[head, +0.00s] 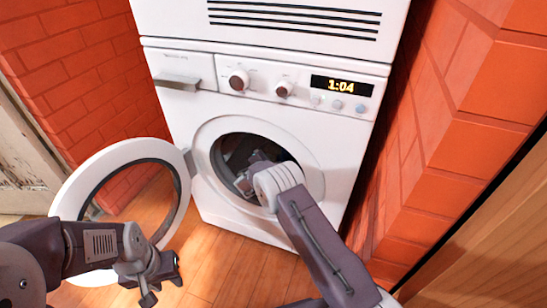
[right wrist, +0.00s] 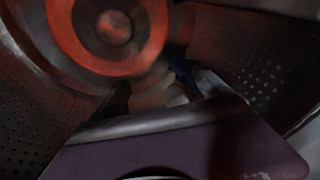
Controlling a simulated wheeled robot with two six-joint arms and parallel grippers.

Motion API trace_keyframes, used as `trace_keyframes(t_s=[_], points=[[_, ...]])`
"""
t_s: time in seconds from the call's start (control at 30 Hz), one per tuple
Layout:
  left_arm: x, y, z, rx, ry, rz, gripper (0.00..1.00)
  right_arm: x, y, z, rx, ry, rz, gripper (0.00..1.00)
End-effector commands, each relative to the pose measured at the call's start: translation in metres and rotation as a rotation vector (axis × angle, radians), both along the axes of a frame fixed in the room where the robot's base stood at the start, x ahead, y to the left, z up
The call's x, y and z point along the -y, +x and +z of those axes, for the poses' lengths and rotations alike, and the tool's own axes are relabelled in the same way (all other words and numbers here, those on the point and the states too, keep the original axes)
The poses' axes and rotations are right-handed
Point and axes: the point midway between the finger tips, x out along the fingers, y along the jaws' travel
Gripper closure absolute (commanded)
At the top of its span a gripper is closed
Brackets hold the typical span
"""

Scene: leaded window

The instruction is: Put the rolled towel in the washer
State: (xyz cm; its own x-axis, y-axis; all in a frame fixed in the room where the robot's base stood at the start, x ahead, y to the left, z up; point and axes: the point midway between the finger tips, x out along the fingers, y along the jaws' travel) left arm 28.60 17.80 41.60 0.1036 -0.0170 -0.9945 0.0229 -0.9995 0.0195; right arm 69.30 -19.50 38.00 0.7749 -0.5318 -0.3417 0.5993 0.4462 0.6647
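The white washer (head: 345,140) stands ahead with its round door (head: 62,200) swung open to the left. My right arm reaches through the round opening, and my right gripper (head: 246,178) is inside the dark drum (head: 228,152). In the right wrist view the perforated drum wall (right wrist: 245,75) surrounds it. A small pale shape (right wrist: 176,95) shows there in shadow; I cannot tell whether it is towel or part of my gripper. No rolled towel is clearly visible. My left gripper (head: 163,281) is open and empty in front of the open door's lower edge.
Red brick walls (head: 75,60) close in on the left, and a brick wall (head: 450,120) is close on the right. The wooden floor (head: 235,265) below the washer is clear. The washer's display (head: 341,86) reads 1:04.

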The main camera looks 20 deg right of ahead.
Motion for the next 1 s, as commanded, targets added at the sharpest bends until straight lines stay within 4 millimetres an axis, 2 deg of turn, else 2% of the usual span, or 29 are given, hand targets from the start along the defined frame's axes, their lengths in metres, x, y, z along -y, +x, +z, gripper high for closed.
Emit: trace_keyframes(t_s=[0.17, 0.33, 0.5, 0.67, 1.0], points=[[0.0, 0.0, 0.008, 0.0, 0.0, 0.0, 0.64, -0.004, -0.005, 0.005, -0.003, 0.0, 0.001, 0.11], [0.0, 0.0, 0.036, 0.0, 0.0, 0.0, 0.64, -0.024, -0.033, 0.023, -0.004, -0.001, 0.004, 0.11], [0.0, 0.0, 0.053, 0.0, 0.0, 0.0, 0.64, -0.041, -0.059, 0.031, -0.003, -0.001, 0.003, 0.11], [0.0, 0.0, 0.058, 0.0, 0.0, 0.0, 0.64, -0.048, -0.07, 0.032, 0.0, 0.001, 0.001, 0.11], [0.0, 0.0, 0.056, 0.0, 0.0, 0.0, 0.64, -0.048, -0.07, 0.031, 0.0, 0.0, 0.0, 0.11]])
